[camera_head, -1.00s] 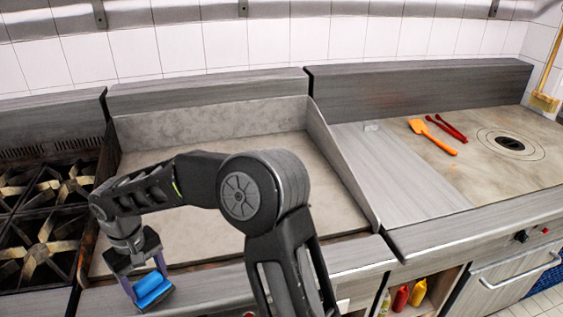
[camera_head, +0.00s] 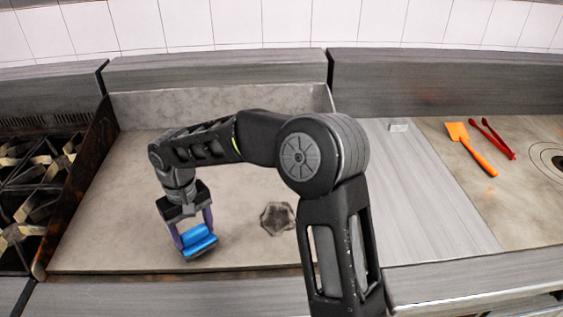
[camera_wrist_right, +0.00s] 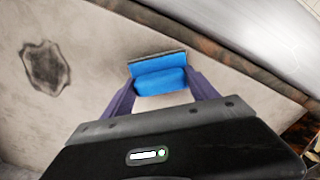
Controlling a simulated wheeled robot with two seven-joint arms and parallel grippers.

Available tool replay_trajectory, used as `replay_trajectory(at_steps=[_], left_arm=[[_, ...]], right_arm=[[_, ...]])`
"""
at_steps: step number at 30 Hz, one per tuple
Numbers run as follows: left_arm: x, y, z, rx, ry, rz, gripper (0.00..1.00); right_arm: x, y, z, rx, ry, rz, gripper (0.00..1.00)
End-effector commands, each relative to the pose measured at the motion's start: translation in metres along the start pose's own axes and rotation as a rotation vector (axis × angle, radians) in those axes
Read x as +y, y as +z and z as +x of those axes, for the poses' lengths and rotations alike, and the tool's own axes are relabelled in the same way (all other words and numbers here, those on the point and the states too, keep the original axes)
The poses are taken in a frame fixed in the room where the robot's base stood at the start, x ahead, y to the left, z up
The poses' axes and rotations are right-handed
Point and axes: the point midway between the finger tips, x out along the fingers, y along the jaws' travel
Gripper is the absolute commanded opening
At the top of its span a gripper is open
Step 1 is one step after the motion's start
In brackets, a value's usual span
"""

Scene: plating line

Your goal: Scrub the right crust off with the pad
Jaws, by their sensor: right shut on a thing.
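The crust (camera_head: 277,218) is a dark, rough-edged patch on the pale griddle plate (camera_head: 110,215). In the right wrist view the crust (camera_wrist_right: 45,66) lies at the left, apart from my gripper. My right gripper (camera_head: 193,230) is shut on the blue pad (camera_head: 198,241), left of the crust in the head view. The pad (camera_wrist_right: 158,78) also shows between the purple fingers in the right wrist view, with a dark layer along one edge. I cannot tell whether the pad touches the plate. My arm may hide other parts of the plate. My left gripper is not in view.
A gas hob (camera_head: 22,220) stands left of the griddle, past a rusty side wall (camera_head: 78,190). At the right are a bare steel counter (camera_head: 425,190), an orange spatula (camera_head: 470,148) and red tongs (camera_head: 491,138). A low splashback (camera_head: 215,70) runs behind.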

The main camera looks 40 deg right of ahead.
Motion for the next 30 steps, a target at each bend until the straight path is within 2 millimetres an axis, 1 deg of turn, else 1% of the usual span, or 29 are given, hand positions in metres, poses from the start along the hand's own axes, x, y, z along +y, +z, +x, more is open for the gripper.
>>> replay_trajectory(at_steps=[3, 7, 10, 11, 14, 17, 18, 20, 21, 24, 27, 30], left_arm=[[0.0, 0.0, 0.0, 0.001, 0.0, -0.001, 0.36], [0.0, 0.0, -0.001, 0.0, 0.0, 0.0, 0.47], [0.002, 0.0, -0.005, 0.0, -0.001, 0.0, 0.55], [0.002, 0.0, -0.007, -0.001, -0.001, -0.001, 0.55], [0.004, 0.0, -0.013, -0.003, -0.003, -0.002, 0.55], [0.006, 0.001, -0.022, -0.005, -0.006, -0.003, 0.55], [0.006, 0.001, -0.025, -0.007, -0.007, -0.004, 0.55], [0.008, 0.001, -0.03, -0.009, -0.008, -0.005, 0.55], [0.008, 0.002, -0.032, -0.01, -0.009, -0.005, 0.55], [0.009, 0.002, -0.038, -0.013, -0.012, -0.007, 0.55], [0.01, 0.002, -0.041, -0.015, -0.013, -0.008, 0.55], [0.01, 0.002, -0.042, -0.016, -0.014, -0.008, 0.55]], right_arm=[[0.0, 0.0, 0.0, 0.0, 0.0, 0.0, 0.3], [0.004, -0.001, -0.001, -0.001, 0.0, 0.013, 0.3], [0.019, -0.004, -0.004, -0.007, -0.001, 0.06, 0.3], [0.026, -0.005, -0.005, -0.011, -0.003, 0.084, 0.3], [0.059, -0.01, -0.012, -0.022, -0.005, 0.187, 0.3], [0.104, -0.013, -0.021, -0.029, -0.008, 0.323, 0.3], [0.123, -0.014, -0.026, -0.03, -0.009, 0.381, 0.3], [0.152, -0.013, -0.033, -0.029, -0.008, 0.464, 0.3], [0.17, -0.013, -0.038, -0.026, -0.008, 0.515, 0.3], [0.209, -0.009, -0.05, -0.017, -0.005, 0.622, 0.3], [0.235, -0.005, -0.059, -0.007, -0.001, 0.692, 0.3], [0.247, -0.003, -0.062, -0.001, 0.0, 0.725, 0.3]])
